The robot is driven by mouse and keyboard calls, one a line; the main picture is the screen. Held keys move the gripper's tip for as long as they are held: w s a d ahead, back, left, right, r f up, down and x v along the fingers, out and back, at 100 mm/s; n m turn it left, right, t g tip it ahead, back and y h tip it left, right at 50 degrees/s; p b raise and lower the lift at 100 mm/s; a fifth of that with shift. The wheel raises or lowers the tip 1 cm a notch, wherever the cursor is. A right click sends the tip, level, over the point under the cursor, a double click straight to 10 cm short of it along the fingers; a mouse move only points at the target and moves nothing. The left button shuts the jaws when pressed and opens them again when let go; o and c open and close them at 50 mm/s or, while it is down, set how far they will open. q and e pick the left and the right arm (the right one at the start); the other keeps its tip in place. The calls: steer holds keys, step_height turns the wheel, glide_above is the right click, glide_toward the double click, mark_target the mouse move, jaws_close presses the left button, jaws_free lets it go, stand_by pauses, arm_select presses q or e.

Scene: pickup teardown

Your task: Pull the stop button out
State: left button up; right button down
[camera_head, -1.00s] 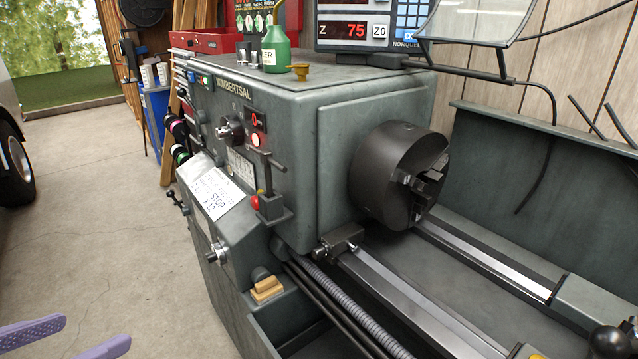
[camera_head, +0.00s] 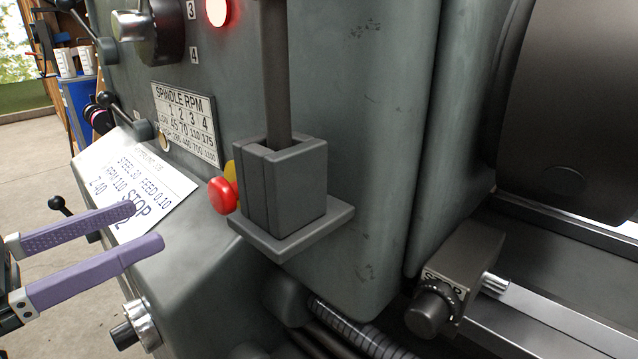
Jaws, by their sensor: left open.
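The red stop button (camera_head: 222,196) with a yellow collar (camera_head: 231,172) behind it sits on the front face of the grey-green lathe. It is just left of a grey lever block (camera_head: 286,195), which hides part of it. I cannot tell whether the button is pushed in or out. My left gripper (camera_head: 148,226) has two purple fingers, spread apart with nothing between them. It is left of and a little below the button, apart from it, in front of the paper note. My right gripper is not in view.
The lever (camera_head: 277,75) rises from the block, which stands on a small ledge. A paper note (camera_head: 135,180) lies on the sloping panel under the spindle RPM plate (camera_head: 186,124). A silver knob (camera_head: 140,322) sticks out below. The chuck (camera_head: 575,110) is at the right.

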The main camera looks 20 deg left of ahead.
mark_target(215, 195)
arm_select(q)
steer(key=x, duration=0.9)
steer(key=shift+d+b, duration=0.2)
steer(key=shift+b, duration=0.2)
jaws_close()
